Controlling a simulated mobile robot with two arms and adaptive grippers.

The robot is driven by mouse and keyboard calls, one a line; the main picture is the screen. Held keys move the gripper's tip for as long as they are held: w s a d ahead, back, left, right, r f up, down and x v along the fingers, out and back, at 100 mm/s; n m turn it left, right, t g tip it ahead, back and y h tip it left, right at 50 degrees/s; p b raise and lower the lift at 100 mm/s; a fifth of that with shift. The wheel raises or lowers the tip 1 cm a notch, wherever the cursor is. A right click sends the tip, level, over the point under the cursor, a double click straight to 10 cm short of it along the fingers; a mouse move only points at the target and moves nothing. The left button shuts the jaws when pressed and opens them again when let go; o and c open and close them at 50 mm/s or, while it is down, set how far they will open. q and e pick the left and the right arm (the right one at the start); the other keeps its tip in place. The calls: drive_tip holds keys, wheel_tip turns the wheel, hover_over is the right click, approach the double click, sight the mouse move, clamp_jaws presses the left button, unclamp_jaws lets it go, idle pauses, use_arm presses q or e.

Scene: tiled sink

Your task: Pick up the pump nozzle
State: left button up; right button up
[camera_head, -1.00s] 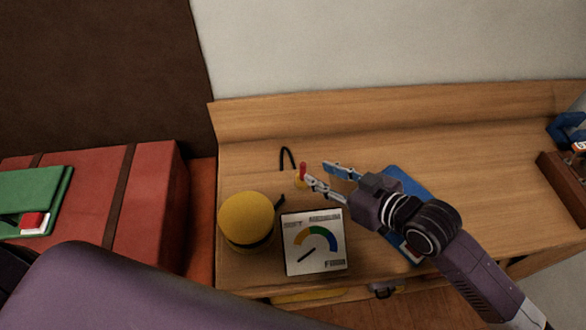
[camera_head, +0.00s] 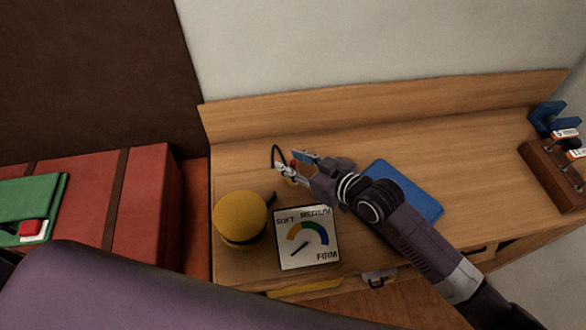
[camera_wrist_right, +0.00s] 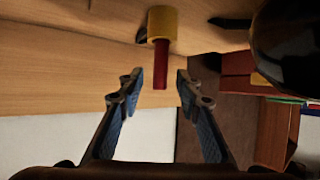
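The pump nozzle (camera_head: 294,164) has a red tip and a yellow base. It stands on the wooden surface near a black curved hose (camera_head: 275,153). In the right wrist view the red stem of the nozzle (camera_wrist_right: 161,62) points toward the gap between my fingers, with its yellow base (camera_wrist_right: 163,22) beyond the fingertips. My right gripper (camera_head: 290,162) is open, with one finger on each side of the red stem and a gap on both sides in the right wrist view (camera_wrist_right: 160,84). In the head view the fingers partly hide the nozzle. My left gripper is not in view.
A yellow round pump (camera_head: 238,214) and a square dial panel (camera_head: 306,258) marked soft, medium and firm stand in front of the nozzle. A blue flat object (camera_head: 412,190) lies under my right arm. A wooden rack (camera_head: 548,172) is at the far right.

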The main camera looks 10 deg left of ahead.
clamp_jaws()
idle(0.3)
